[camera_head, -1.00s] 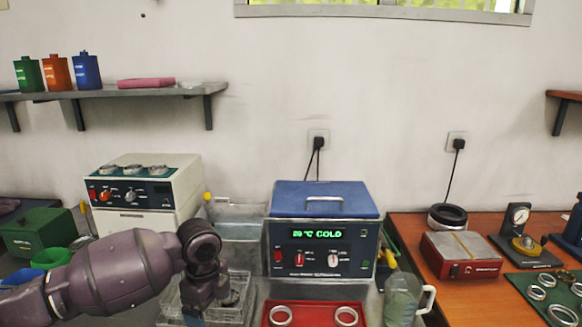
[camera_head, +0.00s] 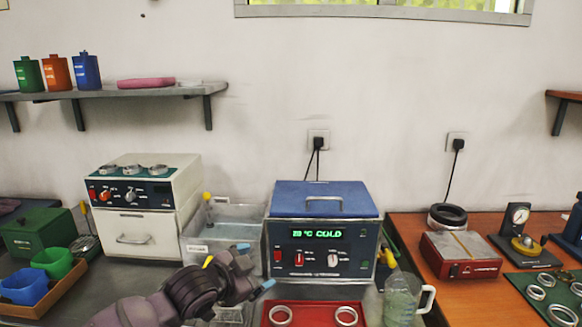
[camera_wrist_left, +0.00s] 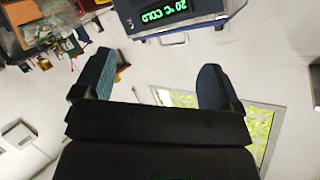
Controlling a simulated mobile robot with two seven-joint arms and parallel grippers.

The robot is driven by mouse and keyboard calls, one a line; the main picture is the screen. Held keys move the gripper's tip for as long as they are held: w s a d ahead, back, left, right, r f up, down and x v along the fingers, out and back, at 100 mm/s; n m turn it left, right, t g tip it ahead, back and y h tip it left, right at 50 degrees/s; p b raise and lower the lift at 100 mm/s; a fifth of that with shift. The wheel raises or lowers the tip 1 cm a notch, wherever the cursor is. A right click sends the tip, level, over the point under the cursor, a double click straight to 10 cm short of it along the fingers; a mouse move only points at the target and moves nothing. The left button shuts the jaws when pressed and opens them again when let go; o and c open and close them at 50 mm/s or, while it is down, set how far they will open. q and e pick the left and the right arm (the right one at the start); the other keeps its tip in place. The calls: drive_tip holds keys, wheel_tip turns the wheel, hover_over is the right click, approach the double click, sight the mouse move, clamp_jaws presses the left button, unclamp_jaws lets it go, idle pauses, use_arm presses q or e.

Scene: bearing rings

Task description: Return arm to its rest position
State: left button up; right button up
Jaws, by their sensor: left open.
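My left arm comes in low at the left of the head view, its purple wrist bent. My left gripper (camera_head: 264,287) sits just left of the blue heater's front and near the red tray's left corner; only a blue fingertip shows clearly there. In the left wrist view the gripper (camera_wrist_left: 158,80) has its two blue-padded fingers wide apart with nothing between them. The right gripper is not in view.
The blue-lidded heater (camera_head: 322,262) reads COLD. A red tray (camera_head: 312,304) with two rings lies before it, a glass jug (camera_head: 400,298) to the right. A clear water bath (camera_head: 222,240) and white drawer unit (camera_head: 140,233) stand behind the arm.

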use_arm(q)
drive_tip(key=s+a+f+n+y, duration=0.2)
drive_tip(key=s+a+f+n, duration=0.2)
drive_tip(key=s+f, duration=0.5)
drive_tip(key=s+a+f+n+y, duration=0.3)
drive_tip(key=s+a+f, duration=0.5)
drive_tip(key=s, duration=0.5)
drive_tip(key=s+a+f+n+y, duration=0.3)
drive_tip(key=s+a+f+n, duration=0.2)
drive_tip(key=s+a+f, duration=0.2)
drive_tip(key=s+f, duration=0.2)
drive_tip(key=s, duration=0.1)
drive_tip(key=shift+s+a+f, duration=0.25)
drive_tip(key=shift+s+f, duration=0.1)
drive_tip(key=shift+s, duration=0.05)
